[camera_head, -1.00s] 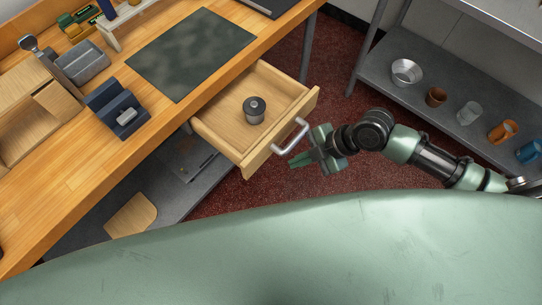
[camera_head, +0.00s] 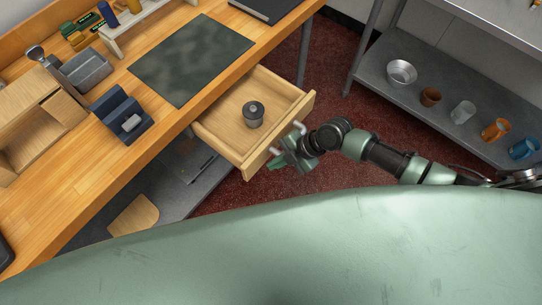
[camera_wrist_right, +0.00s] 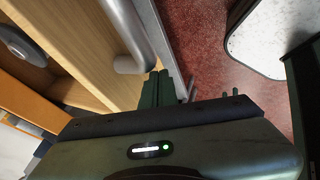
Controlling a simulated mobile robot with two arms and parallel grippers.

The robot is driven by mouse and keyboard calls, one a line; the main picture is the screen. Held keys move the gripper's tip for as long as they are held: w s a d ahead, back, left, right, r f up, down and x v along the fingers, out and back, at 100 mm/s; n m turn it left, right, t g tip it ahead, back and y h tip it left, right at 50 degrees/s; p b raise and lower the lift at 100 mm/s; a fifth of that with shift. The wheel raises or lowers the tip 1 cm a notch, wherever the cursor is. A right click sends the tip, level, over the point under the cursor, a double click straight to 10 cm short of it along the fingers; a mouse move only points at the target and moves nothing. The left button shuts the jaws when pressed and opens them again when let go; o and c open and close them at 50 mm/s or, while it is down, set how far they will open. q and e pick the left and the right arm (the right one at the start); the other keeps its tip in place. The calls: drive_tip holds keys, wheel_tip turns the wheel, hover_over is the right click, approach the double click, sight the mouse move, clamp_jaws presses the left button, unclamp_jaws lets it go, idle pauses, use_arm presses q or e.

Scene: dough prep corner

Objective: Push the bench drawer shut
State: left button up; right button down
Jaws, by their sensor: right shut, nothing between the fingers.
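The bench drawer (camera_head: 225,143) is open, pulled out of the wooden bench toward the lower right. A dark round-topped container (camera_head: 253,114) stands inside it. The drawer's metal bar handle (camera_head: 299,127) is partly hidden behind my right gripper (camera_head: 277,160). The right gripper is shut and empty, at the drawer front beside the handle. In the right wrist view the green fingertips (camera_wrist_right: 160,82) are together right by the end of the handle (camera_wrist_right: 130,38), near the drawer front (camera_wrist_right: 85,45); I cannot tell whether they touch. My left gripper is not in view.
The bench top (camera_head: 70,185) carries a dark mat (camera_head: 192,58), a blue holder (camera_head: 122,115) and a wooden box. A lower shelf with a board (camera_head: 133,215) lies under the bench. A metal rack (camera_head: 385,90) with a bowl and several cups stands at the right.

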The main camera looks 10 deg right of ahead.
sight(217, 126)
drive_tip(key=shift+w+a, duration=0.55)
drive_tip(key=shift+w, duration=0.15)
drive_tip(key=shift+w, duration=0.1)
drive_tip(key=w+a+b, duration=0.2)
drive_tip(key=w, duration=0.1)
drive_tip(key=w+a+b, duration=0.2)
drive_tip(key=w+b, duration=0.1)
drive_tip(key=w+a+b, duration=0.3)
drive_tip(key=shift+f, duration=0.4)
drive_tip(key=w+a+b, duration=0.4)
drive_tip(key=w, duration=0.1)
drive_tip(key=w+a+b, duration=0.2)
drive_tip(key=w, duration=0.1)
drive_tip(key=shift+a+r, duration=0.15)
drive_tip(key=shift+a, duration=0.05)
drive_tip(key=shift+w+a+r+b, duration=0.2)
drive_tip(key=shift+w+a+b, duration=0.25)
drive_tip(key=shift+b, duration=0.25)
drive_tip(key=shift+r, duration=0.2)
drive_tip(key=shift+w, duration=0.1)
